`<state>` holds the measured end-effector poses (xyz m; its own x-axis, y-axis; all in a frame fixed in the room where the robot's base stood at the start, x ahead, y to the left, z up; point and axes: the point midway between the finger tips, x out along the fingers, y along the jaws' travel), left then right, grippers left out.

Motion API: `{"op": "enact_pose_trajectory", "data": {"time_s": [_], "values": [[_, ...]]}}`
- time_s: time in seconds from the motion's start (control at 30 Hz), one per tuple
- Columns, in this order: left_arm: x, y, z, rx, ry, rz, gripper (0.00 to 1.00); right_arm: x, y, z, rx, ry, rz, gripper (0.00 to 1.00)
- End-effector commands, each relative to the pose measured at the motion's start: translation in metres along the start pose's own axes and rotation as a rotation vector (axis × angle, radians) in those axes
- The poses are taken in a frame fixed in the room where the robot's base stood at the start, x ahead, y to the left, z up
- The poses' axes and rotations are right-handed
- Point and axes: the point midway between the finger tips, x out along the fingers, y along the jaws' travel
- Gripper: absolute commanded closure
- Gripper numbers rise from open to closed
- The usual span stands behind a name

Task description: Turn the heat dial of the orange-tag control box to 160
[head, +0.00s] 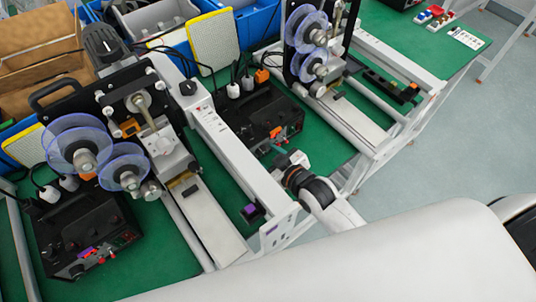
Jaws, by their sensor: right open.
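The orange-tag control box (250,118) is a black box on the green bench top, between the two coder machines. Its orange tag (276,132) is on its front face, which is turned toward the lower right. Its heat dial and the dial's setting are too small to make out. My right gripper (281,157) is just in front of this face, at its lower right end. It is open, and I cannot tell whether it touches the box. My left gripper is out of view.
Another black control box (82,232) with a purple tag stands at the lower left. A coder machine with blue film reels (78,144) and its long grey rail (235,150) lie left of the orange-tag box. A second coder's frame (390,140) is on the right. Blue bins stand behind.

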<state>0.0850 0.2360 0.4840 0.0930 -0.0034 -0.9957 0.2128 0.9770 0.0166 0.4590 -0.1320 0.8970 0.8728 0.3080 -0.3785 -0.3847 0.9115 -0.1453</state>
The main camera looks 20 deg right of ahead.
Motion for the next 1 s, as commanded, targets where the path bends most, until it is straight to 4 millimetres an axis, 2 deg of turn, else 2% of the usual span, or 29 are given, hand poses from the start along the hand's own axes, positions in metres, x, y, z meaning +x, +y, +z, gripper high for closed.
{"op": "enact_pose_trajectory", "data": {"time_s": [0.1, 0.3, 0.37, 0.4, 0.73, 1.0], "values": [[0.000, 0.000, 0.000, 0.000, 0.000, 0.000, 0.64, 0.000, 0.000, 0.000, 0.000, 0.000, 0.000, 0.52], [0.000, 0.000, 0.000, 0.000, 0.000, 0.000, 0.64, 0.000, 0.000, 0.000, 0.000, 0.000, 0.000, 0.85], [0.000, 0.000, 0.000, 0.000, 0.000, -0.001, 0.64, 0.000, 0.000, 0.000, 0.000, 0.000, 0.000, 0.95], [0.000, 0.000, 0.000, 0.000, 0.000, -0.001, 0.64, 0.000, 0.000, 0.000, 0.000, 0.000, 0.000, 0.97], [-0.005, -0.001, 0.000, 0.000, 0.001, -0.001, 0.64, -0.001, -0.001, 0.000, 0.049, 0.000, 0.022, 0.97], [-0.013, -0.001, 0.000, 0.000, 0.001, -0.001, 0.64, -0.001, -0.003, 0.000, 0.213, -0.008, 0.090, 0.97]]}}
